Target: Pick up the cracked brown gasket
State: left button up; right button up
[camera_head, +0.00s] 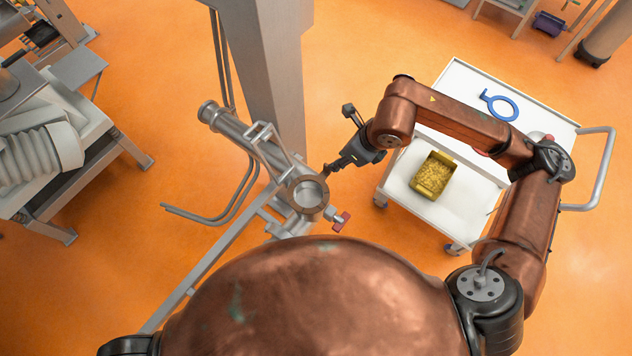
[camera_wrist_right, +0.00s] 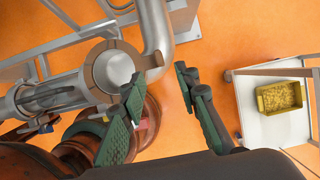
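The brown gasket (camera_wrist_right: 103,70) is a ring on the open end of a grey metal pipe (camera_wrist_right: 62,95) in the right wrist view. In the head view the gasket (camera_head: 309,207) shows as a dull brownish rim at the pipe's round mouth. Any crack is too small to make out. My right gripper (camera_head: 338,141) is up and right of the pipe mouth in the head view. In the right wrist view its fingers (camera_wrist_right: 157,92) are spread with nothing between them, and the gasket lies left of and beyond them. My left gripper is out of view.
A red-handled valve (camera_head: 341,221) sits beside the pipe mouth. A grey column (camera_head: 275,75) stands behind the pipe. At right, a white cart (camera_head: 462,75) carries a blue ring with a tab (camera_head: 500,107) on top and a yellow bin (camera_head: 433,175) below. Orange floor lies open between.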

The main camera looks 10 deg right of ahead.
jog(key=x, duration=0.7)
jog(key=shift+w+a+f, duration=0.2)
jog(key=shift+a, duration=0.1)
jog(key=shift+c, duration=0.3)
grip_shut()
